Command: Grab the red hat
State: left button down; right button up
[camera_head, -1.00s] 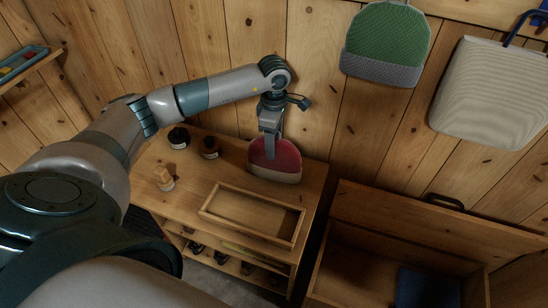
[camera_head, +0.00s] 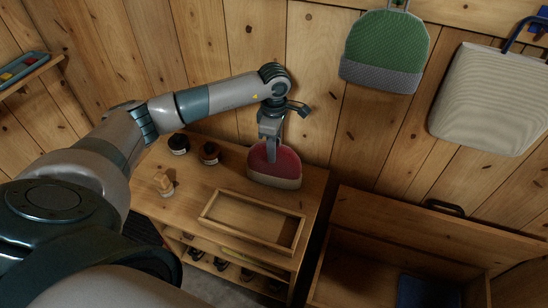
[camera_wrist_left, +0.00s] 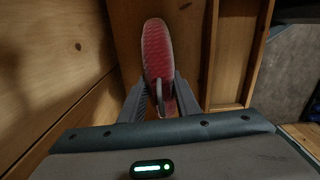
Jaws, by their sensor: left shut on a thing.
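The red hat (camera_head: 287,164) has a pale grey brim band and stands at the back of the wooden bench top, near the plank wall. My left gripper (camera_head: 271,155) reaches down onto it from above and is shut on it. In the left wrist view the red hat (camera_wrist_left: 157,55) shows edge-on between the two fingers of my left gripper (camera_wrist_left: 160,100), with a finger on each side. Whether the hat's lower edge touches the bench cannot be told. My right gripper is in neither view.
An empty wooden tray (camera_head: 226,224) lies on the bench in front of the hat. Two dark jars (camera_head: 209,153) and a wooden brush (camera_head: 165,185) stand to the left. A green hat (camera_head: 386,45) and a white bag (camera_head: 490,95) hang on the wall. An open chest (camera_head: 345,262) stands at right.

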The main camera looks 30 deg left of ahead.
pick_arm(q)
jog(key=shift+w+r, duration=0.1)
jog(key=shift+r, duration=0.3)
notch_tip(320, 180, up, 8)
jog(key=b, duration=0.3)
jog(key=shift+r+b, duration=0.15)
jog(key=shift+b, duration=0.25)
jog(key=shift+r, duration=0.45)
